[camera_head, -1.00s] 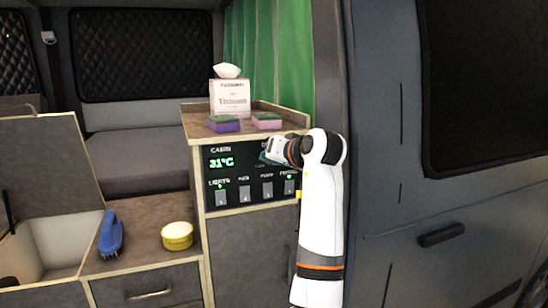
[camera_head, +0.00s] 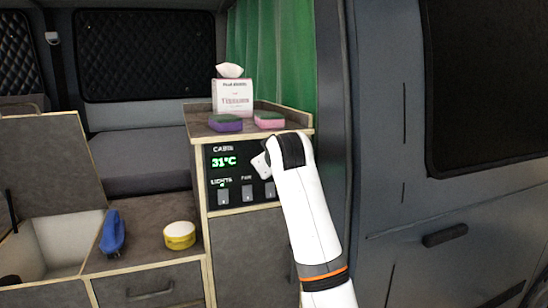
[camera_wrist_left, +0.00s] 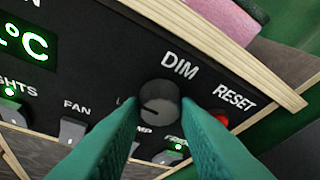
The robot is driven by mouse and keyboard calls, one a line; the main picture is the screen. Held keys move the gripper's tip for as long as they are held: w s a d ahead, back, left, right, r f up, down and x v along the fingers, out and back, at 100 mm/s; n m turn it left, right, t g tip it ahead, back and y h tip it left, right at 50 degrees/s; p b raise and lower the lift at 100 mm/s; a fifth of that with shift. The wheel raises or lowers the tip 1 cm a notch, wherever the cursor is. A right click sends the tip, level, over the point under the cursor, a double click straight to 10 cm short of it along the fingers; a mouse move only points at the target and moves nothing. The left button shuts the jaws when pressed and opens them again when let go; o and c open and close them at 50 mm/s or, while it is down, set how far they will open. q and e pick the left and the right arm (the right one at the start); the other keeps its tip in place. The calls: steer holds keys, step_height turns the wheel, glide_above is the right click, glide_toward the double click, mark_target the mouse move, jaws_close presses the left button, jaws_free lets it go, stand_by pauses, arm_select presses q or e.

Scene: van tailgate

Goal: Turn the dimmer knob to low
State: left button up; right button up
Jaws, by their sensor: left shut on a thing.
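The dimmer knob (camera_wrist_left: 159,98), dark grey and round, sits under the DIM label on the black control panel (camera_wrist_left: 85,45). A pale mark on its face points to the lower left, toward a partly hidden label. My left gripper (camera_wrist_left: 159,108) has its two green fingers on either side of the knob, shut on it. In the head view my white left arm (camera_head: 305,215) reaches up to the panel (camera_head: 235,192). Its wrist hides the knob and the fingers there. My right gripper is in neither view.
A red RESET button (camera_wrist_left: 217,119) is close right of the knob. Lit switches (camera_wrist_left: 13,104) run below. A pink sponge (camera_head: 269,119), a purple sponge (camera_head: 226,123) and a tissue box (camera_head: 233,97) stand on the cabinet top. A yellow tin (camera_head: 179,235) and blue brush (camera_head: 112,232) lie lower left.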

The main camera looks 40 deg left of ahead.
arm_select(q)
steer(key=shift+s+r+n+t+b, duration=0.1)
steer(key=shift+n+t+b, duration=0.15)
steer(key=shift+n+t, duration=0.75)
steer(key=shift+s+r+n+t+b, duration=0.15)
steer(key=shift+n+t, duration=0.35)
steer(key=shift+n, duration=0.9)
steer(key=shift+w, duration=0.15)
steer(key=o, duration=0.9)
steer(key=shift+o, duration=0.4)
steer(key=shift+f, duration=0.2)
